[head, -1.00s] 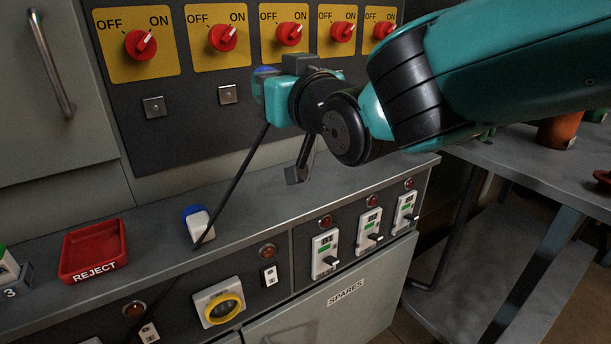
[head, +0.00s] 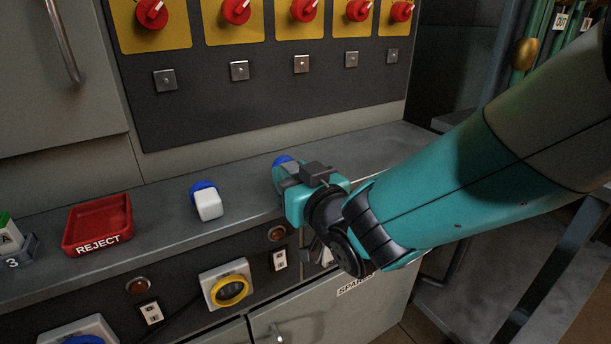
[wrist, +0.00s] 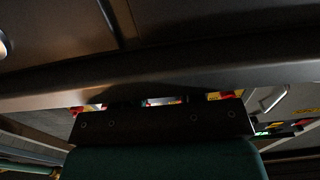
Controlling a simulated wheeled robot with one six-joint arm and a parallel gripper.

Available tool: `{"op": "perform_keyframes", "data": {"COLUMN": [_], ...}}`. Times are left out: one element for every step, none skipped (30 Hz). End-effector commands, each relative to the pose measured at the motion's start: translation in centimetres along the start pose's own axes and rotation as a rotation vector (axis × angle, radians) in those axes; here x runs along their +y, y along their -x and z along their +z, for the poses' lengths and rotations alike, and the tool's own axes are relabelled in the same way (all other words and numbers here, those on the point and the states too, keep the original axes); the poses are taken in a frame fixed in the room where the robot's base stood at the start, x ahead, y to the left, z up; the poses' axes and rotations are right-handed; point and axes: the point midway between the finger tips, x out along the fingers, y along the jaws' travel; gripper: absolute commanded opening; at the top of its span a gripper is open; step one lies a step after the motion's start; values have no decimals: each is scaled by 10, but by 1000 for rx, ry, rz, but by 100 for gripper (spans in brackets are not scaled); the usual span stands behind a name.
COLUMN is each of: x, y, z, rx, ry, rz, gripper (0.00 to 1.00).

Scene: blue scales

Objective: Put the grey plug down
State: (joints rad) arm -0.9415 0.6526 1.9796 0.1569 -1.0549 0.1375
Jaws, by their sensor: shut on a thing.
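My gripper (head: 285,182) is low over the front part of the grey worktop in the head view, pointing away from me. Its jaws are shut, but its teal body and wrist hide what is between them. The grey plug does not show clearly. A blue rounded part (head: 283,160) shows at the gripper's far end; I cannot tell whether it belongs to the held thing. The wrist view is dark, with the gripper's dark crosspiece (wrist: 160,122) across it and no clear plug. I cannot tell whether the held thing touches the worktop (head: 245,192).
A white block with a blue back (head: 208,205) stands on the worktop left of my gripper. A red REJECT tray (head: 98,222) is farther left. A panel with red switches (head: 302,10) rises behind. The worktop at right rear is clear.

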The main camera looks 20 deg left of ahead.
Motion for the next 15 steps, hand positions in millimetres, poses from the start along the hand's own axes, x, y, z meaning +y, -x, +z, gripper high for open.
{"op": "perform_keyframes", "data": {"x": [0,0,0,0,0,0,0,0,0,0,0,0,0,0,0], "y": [0,0,0,0,0,0,0,0,0,0,0,0,0,0,0], "z": [4,4,3,3,3,3,3,3,5,6,7,6,6,6,6], "rx": [1,2,3,3,3,2,2,2,2,2,2,2,1,1,1], "ry": [1,1,1,1,1,1,1,1,1,1,1,0,0,0,1], "rz": [0,0,0,0,0,0,0,0,0,0,0,0,0,0,0], "gripper": [0,0,0,0,0,0,0,0,0,0,0,40,47,54,61]}}
